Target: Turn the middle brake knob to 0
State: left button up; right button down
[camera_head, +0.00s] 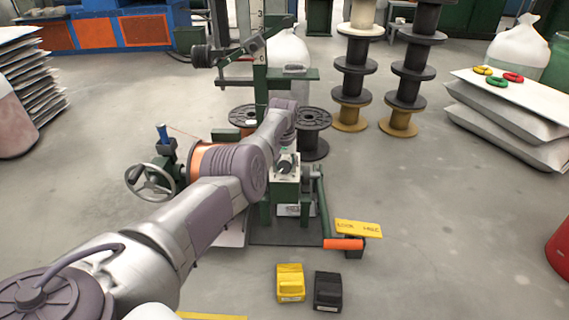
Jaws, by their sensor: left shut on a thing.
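My left arm reaches in from the lower left, over the green winding machine (266,212). My left gripper (286,164) points down at the top of the machine's pale box (287,187). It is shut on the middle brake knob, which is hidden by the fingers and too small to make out. The knob's setting and any scale marks cannot be read. A copper spool (202,160) sits on the machine to the left, partly behind my arm. My right gripper is not in view.
A handwheel (150,181) stands out left of the machine. A lever with an orange grip (343,244) and a yellow plate (358,228) are at its right front. Yellow (290,283) and black (328,290) blocks lie on the floor in front.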

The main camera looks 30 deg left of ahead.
pick_arm(q)
jog(key=o, duration=1.1)
jog(key=shift+o, duration=0.2)
jog(key=shift+r, duration=0.1)
notch_tip(320, 180, up, 12)
jog(key=s, duration=0.1)
jog(key=shift+s+d+f, duration=0.2)
jog(key=shift+s+d, duration=0.1)
jog(key=shift+d, duration=0.15)
